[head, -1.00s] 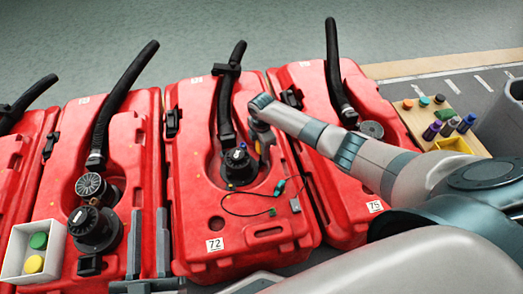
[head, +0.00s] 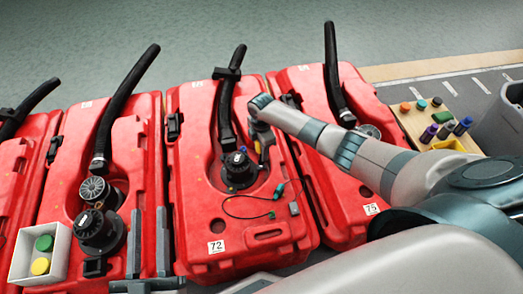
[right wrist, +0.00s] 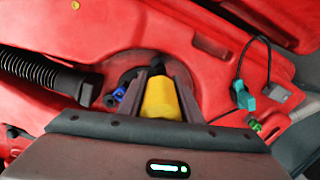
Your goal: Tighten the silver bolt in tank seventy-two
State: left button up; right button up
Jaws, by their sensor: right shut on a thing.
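Tank seventy-two (head: 190,190) is the red tank with the "72" label (head: 217,246), in the middle of the head view. A black round fitting (head: 238,170) with a hose sits in its recess. My right gripper (head: 262,150) reaches down beside this fitting. In the right wrist view, its fingers (right wrist: 160,88) are shut on a yellow tool (right wrist: 160,104) with a dark tip toward the recess. I cannot make out the silver bolt; the tool and fingers cover part of the recess. My left gripper (head: 148,245) is open and empty at the bottom of the head view.
A thin cable (head: 245,216) with green connectors lies on tank seventy-two. Tank 75 (head: 345,205) stands to the right, other red tanks to the left. A white box (head: 62,265) holds green and yellow caps. A wooden board (head: 412,122) with bottles stands at the right.

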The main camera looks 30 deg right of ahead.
jog(key=shift+r+p, duration=0.8)
jog(key=shift+r, duration=0.3)
